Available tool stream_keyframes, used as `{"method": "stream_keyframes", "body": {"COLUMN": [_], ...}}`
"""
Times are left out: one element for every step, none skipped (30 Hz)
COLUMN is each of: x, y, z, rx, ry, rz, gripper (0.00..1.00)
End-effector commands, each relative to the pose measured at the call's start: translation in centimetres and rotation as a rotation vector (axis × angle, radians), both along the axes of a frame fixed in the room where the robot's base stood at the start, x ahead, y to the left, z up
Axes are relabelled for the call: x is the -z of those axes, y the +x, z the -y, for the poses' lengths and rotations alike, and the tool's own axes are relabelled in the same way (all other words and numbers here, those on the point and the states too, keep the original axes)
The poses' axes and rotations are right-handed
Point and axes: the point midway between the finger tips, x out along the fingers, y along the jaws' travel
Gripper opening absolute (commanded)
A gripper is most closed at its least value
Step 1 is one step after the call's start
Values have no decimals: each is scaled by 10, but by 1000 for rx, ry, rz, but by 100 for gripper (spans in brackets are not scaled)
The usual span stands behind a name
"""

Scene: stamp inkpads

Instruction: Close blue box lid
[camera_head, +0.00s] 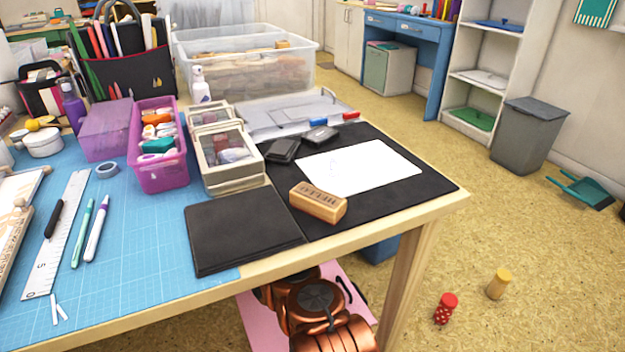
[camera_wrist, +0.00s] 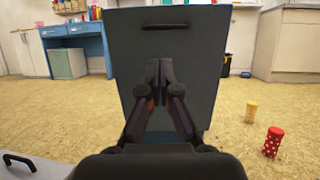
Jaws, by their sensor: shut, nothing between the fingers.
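A dark blue-grey panel (camera_wrist: 205,60) with a black handle or slot near its top fills the middle of the wrist view. It looks like the blue box's lid standing raised. My gripper (camera_wrist: 160,66) is shut and empty in front of it; I cannot tell whether the fingertips touch it. A bluer patch shows low behind the fingers, and the rest of the box is hidden. In the head view a small blue part (camera_head: 380,249) shows under the table edge, probably the box. My gripper is hidden there; only my copper-coloured arm shows below the table.
The wooden table (camera_head: 425,208) carries inkpads, a wooden stamp (camera_head: 318,203) and white paper. Its leg stands right of my arm. A pink panel (camera_head: 262,330) with a black handle lies under my arm. A red spotted cylinder (camera_head: 446,308) and a yellow cylinder (camera_head: 499,283) stand on the floor.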

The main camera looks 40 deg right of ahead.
Motion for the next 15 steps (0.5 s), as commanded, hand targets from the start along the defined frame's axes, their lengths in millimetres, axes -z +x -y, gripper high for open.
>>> {"method": "stream_keyframes", "body": {"x": [-2, -4, -6, -8, -9, -12, -14, -16, -19, -21, -23, -26, -28, -30, -32], "y": [-5, -8, -11, -13, -15, -17, -18, -19, -21, -22, -23, -25, -26, -26, -28], "z": [12, 19, 28, 34, 40, 48, 53, 58, 65, 70, 75, 81, 86, 91, 96], "rx": [12, 17, 23, 24, 27, 28, 28, 28, 29, 30, 30, 31, 32, 32, 31], "ry": [-1, -3, -3, -3, -2, -2, -1, -1, -1, -1, -1, -1, -2, -2, -1], "rz": [2, 3, 3, 4, 4, 3, 2, 2, 4, 4, 4, 4, 4, 2, 1], "gripper": [0, 0, 0, 0, 0, 0, 0, 0, 0, 0, 0, 0, 0, 0, 0]}}
